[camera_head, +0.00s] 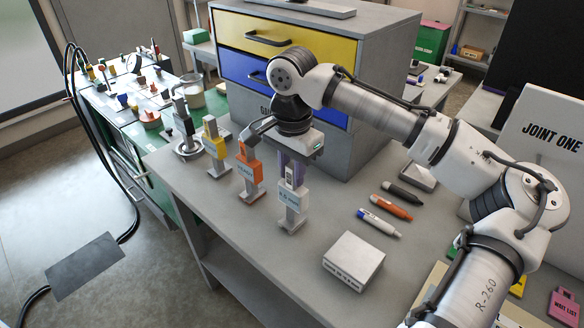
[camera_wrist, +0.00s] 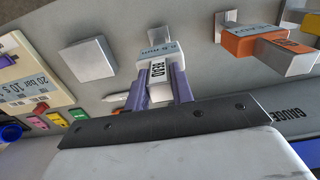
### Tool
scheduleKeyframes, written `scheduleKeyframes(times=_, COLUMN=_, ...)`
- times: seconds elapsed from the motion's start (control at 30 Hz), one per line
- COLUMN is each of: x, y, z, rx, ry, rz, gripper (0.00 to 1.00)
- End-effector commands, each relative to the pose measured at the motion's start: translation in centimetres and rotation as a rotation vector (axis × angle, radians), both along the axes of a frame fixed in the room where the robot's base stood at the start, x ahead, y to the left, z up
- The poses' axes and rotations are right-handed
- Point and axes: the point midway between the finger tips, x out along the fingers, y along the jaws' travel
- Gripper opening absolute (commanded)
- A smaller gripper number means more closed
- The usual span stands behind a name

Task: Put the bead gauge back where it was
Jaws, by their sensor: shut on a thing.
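The bead gauge appears to be the small white block with dark lettering in my gripper; I cannot read the lettering surely. My gripper (camera_head: 292,180) points down with its two purple fingers shut on this white gauge (camera_wrist: 157,72). A grey stand (camera_head: 292,216) with a pale label marked in mm is directly below the fingers on the grey bench. In the wrist view the stand (camera_wrist: 163,40) lies just beyond the gauge, in line with it. I cannot tell whether the gauge is seated in the stand or just above it. The fingers hide part of its sides.
An orange gauge (camera_head: 249,175) and a yellow one (camera_head: 215,150) stand on the bench to the left. Three markers (camera_head: 391,207) and a white box (camera_head: 354,258) lie to the right. The drawer cabinet (camera_head: 300,60) rises close behind my gripper. The front of the bench is clear.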

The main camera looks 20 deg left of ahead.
Motion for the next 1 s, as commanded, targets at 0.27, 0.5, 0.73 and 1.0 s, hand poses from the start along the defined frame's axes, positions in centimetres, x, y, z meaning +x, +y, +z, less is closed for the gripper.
scheduleKeyframes(times=0.27, x=0.0, y=0.0, z=-0.3, rx=-0.001, ry=-0.001, rz=0.000, gripper=0.31)
scheduleKeyframes(times=0.5, x=0.0, y=0.0, z=-0.2, rx=-0.001, ry=-0.001, rz=0.000, gripper=0.45)
scheduleKeyframes(times=0.73, x=0.0, y=0.0, z=0.2, rx=-0.001, ry=-0.001, rz=0.000, gripper=0.45)
scheduleKeyframes(times=1.0, x=0.0, y=0.1, z=4.8, rx=0.000, ry=-0.002, rz=0.001, gripper=0.45)
